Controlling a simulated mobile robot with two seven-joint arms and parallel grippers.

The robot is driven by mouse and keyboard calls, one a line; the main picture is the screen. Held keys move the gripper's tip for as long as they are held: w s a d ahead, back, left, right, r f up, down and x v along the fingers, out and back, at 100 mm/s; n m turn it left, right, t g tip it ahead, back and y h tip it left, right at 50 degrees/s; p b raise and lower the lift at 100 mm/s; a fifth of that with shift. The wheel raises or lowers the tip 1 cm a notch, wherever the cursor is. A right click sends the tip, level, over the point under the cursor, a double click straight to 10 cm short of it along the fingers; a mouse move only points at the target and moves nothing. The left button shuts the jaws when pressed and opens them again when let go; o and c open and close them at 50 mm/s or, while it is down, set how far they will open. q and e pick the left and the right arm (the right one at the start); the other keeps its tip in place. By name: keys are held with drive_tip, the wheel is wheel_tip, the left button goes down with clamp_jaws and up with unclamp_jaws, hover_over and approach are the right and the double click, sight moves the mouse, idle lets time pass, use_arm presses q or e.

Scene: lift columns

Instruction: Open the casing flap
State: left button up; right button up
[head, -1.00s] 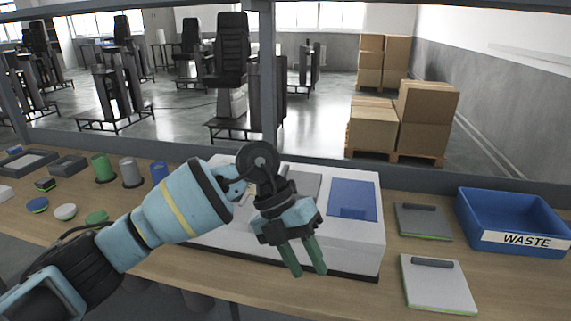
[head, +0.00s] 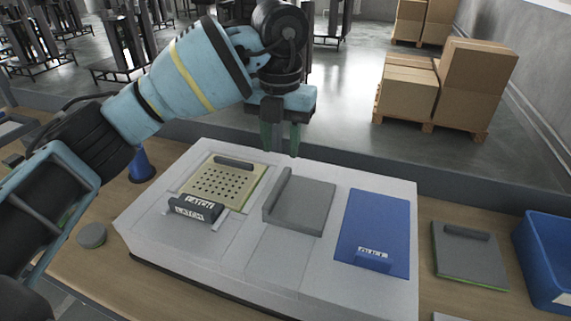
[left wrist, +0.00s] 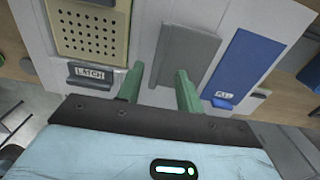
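A white casing (head: 345,285) sits on the bench. At its left is a beige perforated panel (head: 222,183) with a dark tab (head: 196,208) at its front, labelled LATCH in the left wrist view (left wrist: 90,74). In the middle is a grey plate (head: 304,205) with a raised left edge. At the right is a flat blue panel (head: 377,228) with a small blue labelled tab (head: 373,259). I cannot tell which panel is the flap. My left gripper (head: 280,146) is open and empty, above the casing's back edge in the head view. My right gripper is not in view.
A grey panel with a handle (head: 468,255) lies right of the casing. A blue bin (head: 548,265) stands farther right. A grey disc (head: 91,236) and a blue cone (head: 141,168) are at the left. Cardboard boxes (head: 407,97) stand on the floor beyond the bench.

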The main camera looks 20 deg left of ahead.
sight(280, 180)
use_arm(q)
drive_tip(key=shift+s, duration=0.2)
drive_tip(key=shift+s+f, duration=0.1)
drive_tip(key=shift+f, duration=0.2)
wheel_tip(280, 180, down, 6)
drive_tip(key=shift+r, duration=0.1)
drive_tip(key=shift+f, duration=0.7)
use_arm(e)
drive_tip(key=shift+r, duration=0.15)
use_arm(q)
drive_tip(key=shift+c, duration=0.5)
clamp_jaws()
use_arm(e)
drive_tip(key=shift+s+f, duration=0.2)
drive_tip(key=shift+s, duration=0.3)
